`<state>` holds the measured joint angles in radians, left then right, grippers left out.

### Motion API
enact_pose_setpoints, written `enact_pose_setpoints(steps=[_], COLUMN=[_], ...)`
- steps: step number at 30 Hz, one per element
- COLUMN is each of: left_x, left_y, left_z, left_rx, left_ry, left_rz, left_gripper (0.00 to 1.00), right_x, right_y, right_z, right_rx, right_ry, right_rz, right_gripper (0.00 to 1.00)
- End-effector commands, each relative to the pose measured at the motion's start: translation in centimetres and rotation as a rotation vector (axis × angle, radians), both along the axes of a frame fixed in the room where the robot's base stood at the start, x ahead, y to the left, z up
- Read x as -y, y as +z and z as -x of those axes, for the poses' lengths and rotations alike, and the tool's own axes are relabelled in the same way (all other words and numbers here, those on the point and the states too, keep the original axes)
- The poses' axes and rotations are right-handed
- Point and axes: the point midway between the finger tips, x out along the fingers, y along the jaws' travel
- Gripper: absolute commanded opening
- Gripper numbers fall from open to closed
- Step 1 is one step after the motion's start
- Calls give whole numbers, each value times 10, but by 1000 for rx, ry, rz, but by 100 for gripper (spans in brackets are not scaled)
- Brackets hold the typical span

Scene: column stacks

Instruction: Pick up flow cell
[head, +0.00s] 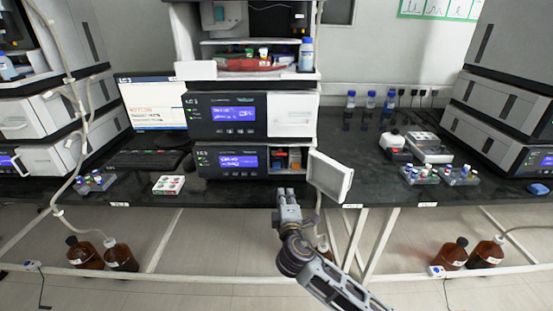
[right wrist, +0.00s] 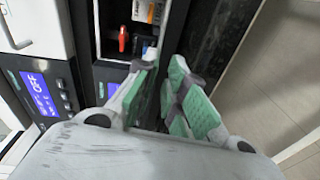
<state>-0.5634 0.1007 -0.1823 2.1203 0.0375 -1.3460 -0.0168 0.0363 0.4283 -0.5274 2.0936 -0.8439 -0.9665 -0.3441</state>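The lower instrument module (head: 229,161) has its white door (head: 330,176) swung open to the right. Its open compartment (head: 287,158) holds small orange, red and dark parts; I cannot tell which one is the flow cell. In the right wrist view a red-orange piece (right wrist: 122,39) stands in the compartment, with a white and orange block (right wrist: 148,11) above it. A small blue and white part lies low, partly hidden by a finger. My right gripper (right wrist: 165,66) is open and empty, with green pads, just in front of the compartment. My left gripper is not in view.
The open door stands close to the right of my right gripper. The black bench (head: 376,180) carries a vial rack (head: 168,185) left of the module. More racks (head: 420,175) and small devices (head: 430,147) stand at the right. The bench front between them is mostly clear.

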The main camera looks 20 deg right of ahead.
Motion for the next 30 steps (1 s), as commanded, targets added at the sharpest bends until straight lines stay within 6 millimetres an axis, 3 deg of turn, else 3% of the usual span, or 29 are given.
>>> enact_pose_setpoints(steps=[6, 20, 30], left_x=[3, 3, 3], left_y=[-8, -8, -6], left_z=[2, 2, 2], left_rx=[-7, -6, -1], left_ry=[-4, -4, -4], left_rz=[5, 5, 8], left_gripper=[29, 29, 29], right_x=[-8, -8, -3], right_y=[16, 17, 17], right_z=[-10, -13, -40], right_rx=[58, 59, 59], right_ry=[35, 35, 35], right_rz=[100, 103, 103], right_gripper=[12, 12, 12])
